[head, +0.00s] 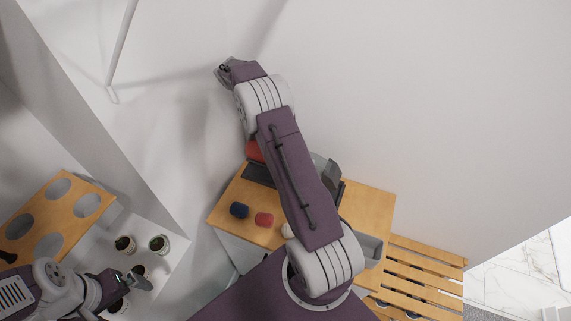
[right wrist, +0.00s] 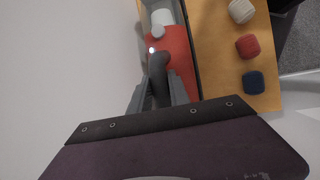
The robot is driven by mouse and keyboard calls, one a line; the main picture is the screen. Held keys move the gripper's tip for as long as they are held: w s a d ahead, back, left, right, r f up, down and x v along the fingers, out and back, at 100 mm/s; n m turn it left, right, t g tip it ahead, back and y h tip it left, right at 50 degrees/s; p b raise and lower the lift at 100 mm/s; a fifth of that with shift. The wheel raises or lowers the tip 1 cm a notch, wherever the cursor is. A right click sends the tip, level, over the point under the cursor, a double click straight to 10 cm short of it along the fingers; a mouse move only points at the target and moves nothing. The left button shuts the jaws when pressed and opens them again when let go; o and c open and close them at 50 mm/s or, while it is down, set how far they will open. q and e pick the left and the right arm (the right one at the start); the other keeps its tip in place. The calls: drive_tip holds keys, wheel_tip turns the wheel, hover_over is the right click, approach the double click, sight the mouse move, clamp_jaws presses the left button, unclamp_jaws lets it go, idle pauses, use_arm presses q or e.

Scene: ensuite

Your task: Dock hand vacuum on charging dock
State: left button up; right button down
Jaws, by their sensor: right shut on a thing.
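The hand vacuum (right wrist: 178,50) has a red body, a pale front end and a dark handle (right wrist: 159,72). My right gripper (right wrist: 160,88) is shut on that handle in the right wrist view. In the head view a bit of the red body (head: 255,151) shows beside my right arm, which hides the gripper. A dark flat piece (head: 260,175) lies just below the red body on the wooden top. It may be the charging dock, but I cannot tell whether the vacuum touches it. My left gripper (head: 137,282) is at lower left, away from the vacuum; its jaws are unclear.
The wooden top (head: 375,205) carries a navy item (head: 239,210), a red item (head: 264,220) and a white one (head: 287,230) near the vacuum. A grey bin (head: 369,249) and slatted wood (head: 425,265) are at right. A wooden board with round holes (head: 98,186) and several small pots (head: 158,243) are at left.

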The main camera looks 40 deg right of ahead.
wheel_tip(320, 180, down, 4)
drive_tip(key=shift+w+d+f+p, duration=0.15)
drive_tip(key=shift+p, duration=0.15)
drive_tip(key=f+p, duration=0.1)
drive_tip(key=f, duration=0.2)
drive_tip(key=shift+s+f, duration=0.1)
drive_tip(key=shift+s, duration=0.1)
drive_tip(key=shift+w+f, duration=0.1)
drive_tip(key=shift+f, duration=0.1)
drive_tip(key=c, duration=1.3)
unclamp_jaws()
drive_tip(key=shift+c, duration=0.2)
drive_tip(key=shift+o, duration=0.5)
